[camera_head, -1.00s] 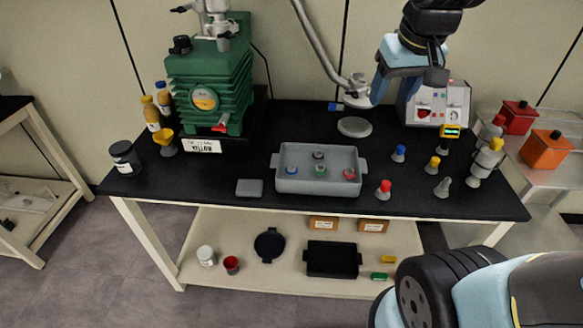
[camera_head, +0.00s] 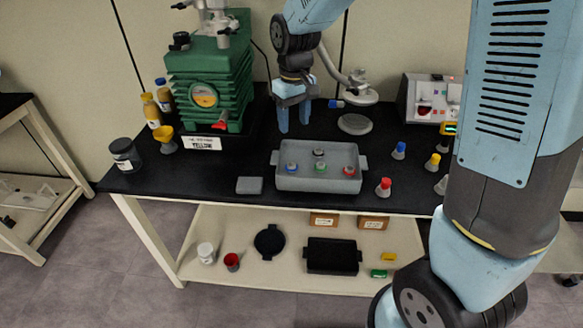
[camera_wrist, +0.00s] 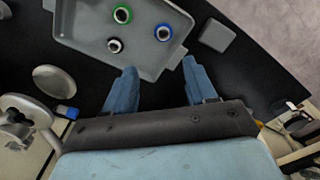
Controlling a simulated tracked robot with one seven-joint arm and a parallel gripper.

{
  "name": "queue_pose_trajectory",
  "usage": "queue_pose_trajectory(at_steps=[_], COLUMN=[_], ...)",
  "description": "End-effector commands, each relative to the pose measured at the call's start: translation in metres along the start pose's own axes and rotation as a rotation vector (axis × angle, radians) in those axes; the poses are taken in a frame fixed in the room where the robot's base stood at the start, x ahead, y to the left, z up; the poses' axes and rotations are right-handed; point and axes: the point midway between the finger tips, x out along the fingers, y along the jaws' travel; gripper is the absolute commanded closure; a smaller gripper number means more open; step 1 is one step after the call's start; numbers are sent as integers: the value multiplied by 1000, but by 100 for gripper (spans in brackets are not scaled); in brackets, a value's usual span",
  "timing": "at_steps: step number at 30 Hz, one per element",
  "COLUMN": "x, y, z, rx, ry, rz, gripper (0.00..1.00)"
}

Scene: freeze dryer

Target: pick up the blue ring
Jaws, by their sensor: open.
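The blue ring (camera_head: 291,168) lies in the left part of a grey tray (camera_head: 320,183) on the black table. In the wrist view the blue ring (camera_wrist: 163,32) is at the right of the tray (camera_wrist: 88,25), beyond my fingertips. My gripper (camera_head: 295,127) points down, open and empty, behind and above the tray's back left edge. In the wrist view its two fingers (camera_wrist: 158,67) stand apart, with the tray's near wall just ahead of them and the blue ring roughly in line with the gap. Nothing hides the ring.
A green ring (camera_head: 321,169), a dark-and-white ring (camera_head: 319,152) and a red ring (camera_head: 348,171) share the tray. A round grey disc (camera_head: 355,124) lies to the right. A grey block (camera_head: 250,186) lies left of the tray.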

Motion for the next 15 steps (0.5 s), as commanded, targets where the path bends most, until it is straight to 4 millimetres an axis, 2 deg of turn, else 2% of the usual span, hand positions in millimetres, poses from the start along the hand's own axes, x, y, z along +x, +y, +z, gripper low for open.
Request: queue_pose_trajectory(at_steps=[7, 15], x=[20, 66], y=[-6, -5], z=[-6, -4], rx=[-17, -16], ry=[-14, -15], rz=[-3, -3], gripper=[44, 44])
